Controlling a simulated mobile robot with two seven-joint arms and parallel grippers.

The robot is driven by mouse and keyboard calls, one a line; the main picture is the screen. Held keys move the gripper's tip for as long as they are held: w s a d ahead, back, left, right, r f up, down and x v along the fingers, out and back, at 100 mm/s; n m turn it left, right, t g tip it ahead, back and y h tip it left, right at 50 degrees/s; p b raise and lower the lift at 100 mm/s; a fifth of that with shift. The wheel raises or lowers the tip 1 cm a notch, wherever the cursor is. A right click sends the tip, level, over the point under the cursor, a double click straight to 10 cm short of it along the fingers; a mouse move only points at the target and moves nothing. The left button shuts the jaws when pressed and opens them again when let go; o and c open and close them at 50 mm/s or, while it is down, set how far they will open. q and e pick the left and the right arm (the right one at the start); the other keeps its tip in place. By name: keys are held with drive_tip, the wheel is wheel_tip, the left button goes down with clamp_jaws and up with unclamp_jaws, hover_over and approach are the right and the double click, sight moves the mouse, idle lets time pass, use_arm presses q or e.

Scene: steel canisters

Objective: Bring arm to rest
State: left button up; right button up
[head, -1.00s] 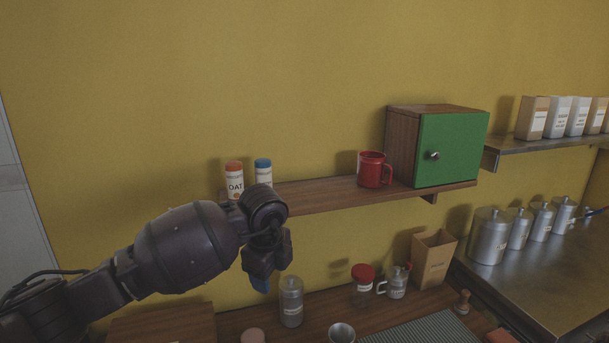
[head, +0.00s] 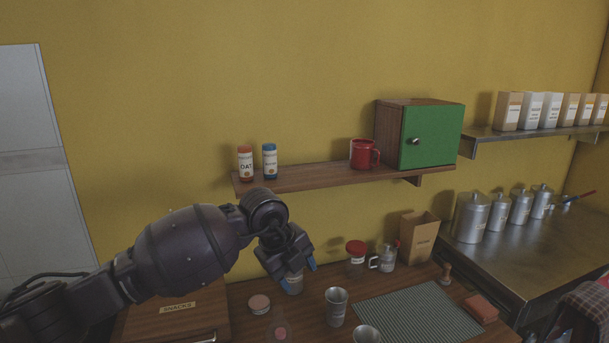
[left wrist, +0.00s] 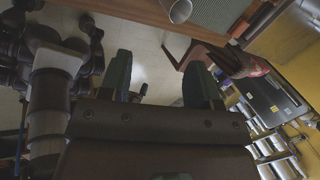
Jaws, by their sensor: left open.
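My left gripper (head: 298,275) hangs over the wooden worktop, its two blue-tipped fingers apart with nothing seen between them. In the left wrist view the fingers (left wrist: 160,88) are spread with an empty gap and floor beyond. Several steel canisters (head: 470,217) stand upright in a row on the metal counter at right. My right gripper does not show clearly in either view.
A wall shelf (head: 310,179) holds two jars, a red mug (head: 364,154) and a green-doored cabinet (head: 432,136).

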use_arm(q)
drive_tip(key=s+d+r+m+h+b, duration=0.1)
drive_tip(key=s+d+r+m+h, duration=0.2)
drive_tip(key=d+r+h, duration=0.35)
drive_tip(key=s+d+r+m+h, duration=0.2)
drive_tip(key=s+d+r+h, duration=0.1)
drive_tip(key=r+h, duration=0.65)
drive_tip(key=w+a+f+n+t+y+b, duration=0.3)
drive_tip(key=a+f+n+t+y, duration=0.5)
drive_tip(key=a+f+n+t, duration=0.8)
drive_tip(key=s+a+f+n+g+y, duration=0.1)
drive_tip(key=s+a+f+n+y, duration=0.1)
drive_tip(key=a+f+n+y, duration=0.3)
drive_tip(key=s+a+f+n+y, duration=0.2)
drive_tip(key=a+f+n, duration=0.2)
drive_tip(key=f+n, duration=0.3)
drive_tip(key=s+a+f+n+g+y+b, duration=0.1)
drive_tip(key=s+a+f, duration=0.4)
drive_tip(key=s+f, duration=0.6)
drive_tip(key=s+a+f+n+g+y+b, duration=0.1)
drive_tip(key=s+a+f+n+g+y, duration=0.2)
drive_tip(key=s+f, duration=0.9)
drive_tip(key=shift+s+a+n+g+y, duration=0.4)
drive_tip(key=shift+a+n+g, duration=0.1)
drive_tip(key=shift+a+g, duration=0.55)
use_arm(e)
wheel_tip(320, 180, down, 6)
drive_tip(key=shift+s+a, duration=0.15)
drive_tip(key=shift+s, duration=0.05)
